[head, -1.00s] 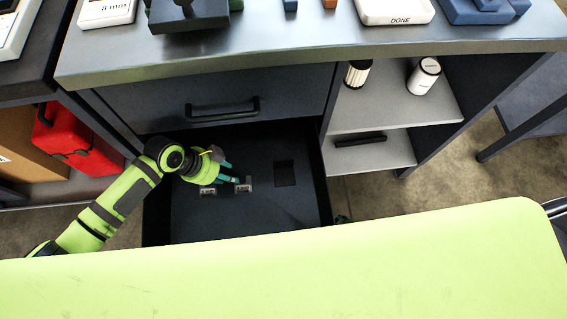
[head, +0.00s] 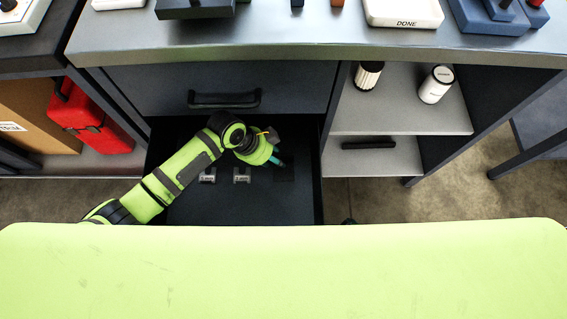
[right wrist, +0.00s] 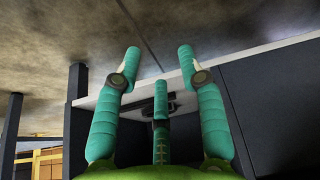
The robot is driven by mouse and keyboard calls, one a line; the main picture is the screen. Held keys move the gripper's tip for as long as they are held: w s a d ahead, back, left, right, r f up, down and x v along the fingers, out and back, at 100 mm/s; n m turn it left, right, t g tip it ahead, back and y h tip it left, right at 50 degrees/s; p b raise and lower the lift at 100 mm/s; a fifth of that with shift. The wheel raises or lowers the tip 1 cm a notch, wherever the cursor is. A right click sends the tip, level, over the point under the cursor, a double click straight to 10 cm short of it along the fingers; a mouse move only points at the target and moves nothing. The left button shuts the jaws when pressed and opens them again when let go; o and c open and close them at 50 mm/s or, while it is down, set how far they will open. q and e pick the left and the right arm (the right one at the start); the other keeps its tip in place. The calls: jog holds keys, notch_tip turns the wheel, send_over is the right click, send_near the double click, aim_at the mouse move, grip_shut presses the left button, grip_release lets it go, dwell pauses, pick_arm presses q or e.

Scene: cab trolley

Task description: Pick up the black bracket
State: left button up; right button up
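My left gripper (head: 281,161) reaches over the open dark drawer (head: 215,205), pointing down and right. Its teal fingers are small and partly hidden, so I cannot tell whether they are open. A flat black square (head: 285,175) lies on the drawer floor just below the fingertips. I cannot tell whether it is the black bracket or a recess. Two grey metal pieces (head: 207,175) (head: 242,175) with pale labels sit left of it. A black bar-like piece (head: 368,145) lies on the lower right shelf. My right gripper (right wrist: 160,65) shows spread teal fingers, holding nothing.
The counter edge (head: 300,53) and a handled drawer front (head: 225,98) stand above the open drawer. The upper shelf (head: 400,115) holds two cylinders (head: 368,75) (head: 436,85). A red case (head: 90,120) is at left. A lime surface (head: 280,270) fills the foreground.

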aim_at(288, 159)
pick_arm(q)
jog(key=d, duration=0.2)
jog(key=d+f, duration=0.1)
jog(key=shift+w+d, duration=0.2)
jog(key=shift+w, duration=0.1)
grip_shut()
pick_arm(e)
jog(key=shift+w+r+t, duration=0.2)
jog(key=shift+w+t, duration=0.1)
jog(key=shift+w, duration=0.75)
pick_arm(q)
jog(key=shift+f, duration=0.1)
pick_arm(e)
jog(key=shift+s+f, duration=0.1)
jog(key=shift+s, duration=0.05)
